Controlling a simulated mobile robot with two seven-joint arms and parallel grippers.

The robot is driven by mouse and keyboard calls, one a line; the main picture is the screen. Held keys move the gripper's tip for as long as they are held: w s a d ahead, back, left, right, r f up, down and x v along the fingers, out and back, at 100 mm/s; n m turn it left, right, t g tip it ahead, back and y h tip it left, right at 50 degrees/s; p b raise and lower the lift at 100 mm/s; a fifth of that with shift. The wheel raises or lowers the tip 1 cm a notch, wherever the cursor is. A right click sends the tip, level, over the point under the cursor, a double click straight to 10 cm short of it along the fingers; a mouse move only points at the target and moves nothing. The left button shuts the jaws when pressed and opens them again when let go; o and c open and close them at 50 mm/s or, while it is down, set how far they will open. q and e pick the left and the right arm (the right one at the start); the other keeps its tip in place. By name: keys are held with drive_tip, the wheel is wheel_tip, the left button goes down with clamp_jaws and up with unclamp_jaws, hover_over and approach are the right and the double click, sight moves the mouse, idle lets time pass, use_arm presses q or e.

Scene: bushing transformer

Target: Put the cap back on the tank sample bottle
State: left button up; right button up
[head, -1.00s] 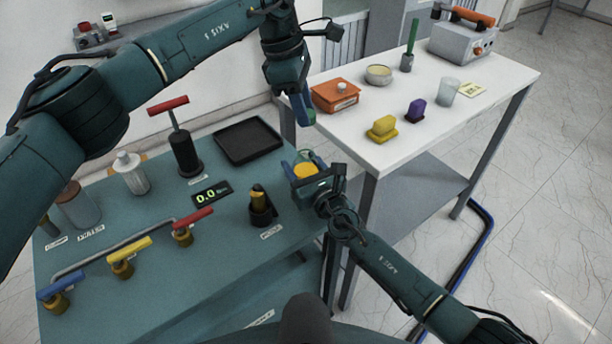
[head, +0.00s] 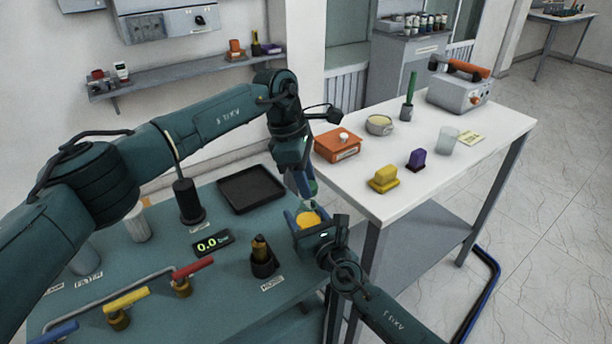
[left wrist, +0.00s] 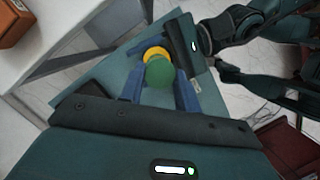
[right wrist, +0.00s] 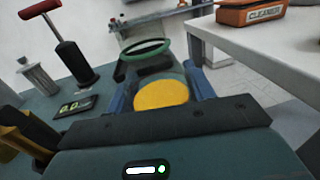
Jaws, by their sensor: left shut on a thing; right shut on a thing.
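My left gripper (head: 303,187) is shut on the green cap (left wrist: 160,73), a round disc between its fingertips. It points down over the tank sample bottle. The bottle, with yellow contents (head: 308,219), is shut in my right gripper (head: 314,227) with its open top up. In the left wrist view the cap partly overlaps the yellow bottle mouth (left wrist: 155,54). In the right wrist view the cap's green rim (right wrist: 146,49) shows above and beyond the yellow surface (right wrist: 160,95), apart from it. The bottle's lower body is mostly hidden by my right gripper.
Below left is a teal bench with a black tray (head: 252,190), a dark holder (head: 263,263), a display (head: 212,243) and valve handles. On the right a white table (head: 470,150) carries an orange box (head: 338,146), yellow (head: 383,179) and purple blocks. A floor gap separates them.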

sight(308, 221)
use_arm(q)
drive_tip(key=shift+f, duration=0.9)
drive_tip(key=shift+f, duration=0.6)
drive_tip(key=m+g, duration=0.1)
drive_tip(key=m, duration=0.3)
drive_tip(key=shift+w+d+y, duration=0.1)
drive_tip(key=shift+w+y, duration=0.05)
drive_tip(key=shift+y, duration=0.15)
drive_tip(key=shift+m+g, duration=0.3)
drive_tip(key=shift+m, duration=1)
drive_tip(key=o, duration=0.9)
drive_tip(key=shift+r, duration=0.15)
